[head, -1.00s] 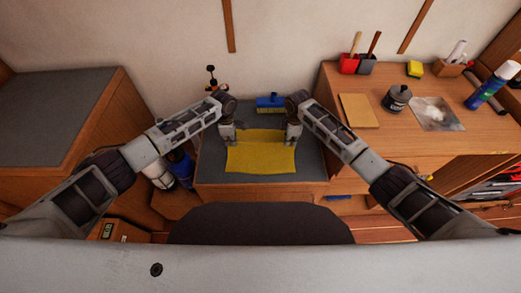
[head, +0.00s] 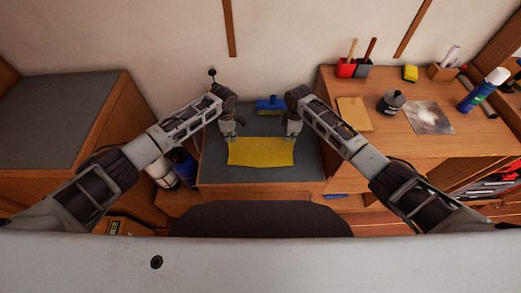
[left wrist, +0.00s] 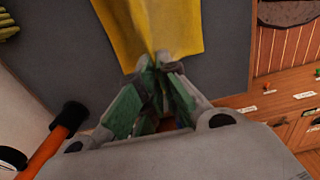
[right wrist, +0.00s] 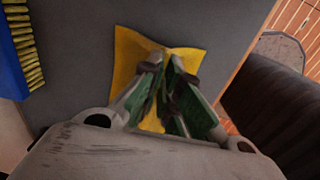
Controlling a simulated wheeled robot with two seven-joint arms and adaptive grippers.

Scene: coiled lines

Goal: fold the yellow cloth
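The yellow cloth (head: 261,152) lies on the grey top of the low bench in the head view, its far edge between my two grippers. My left gripper (head: 229,136) is at its far left corner. In the left wrist view the left fingers (left wrist: 160,62) are closed together on the edge of the cloth (left wrist: 150,25). My right gripper (head: 291,133) is at the far right corner. In the right wrist view the right fingers (right wrist: 168,57) are closed on the cloth (right wrist: 130,60), which puckers at the tips. The fingers hide the pinched parts.
A blue brush (head: 270,104) lies behind the cloth on the grey bench top (head: 215,172). The right counter holds a tan board (head: 353,112), a dark bottle (head: 391,102) and a spray can (head: 483,89). The grey top in front of the cloth is clear.

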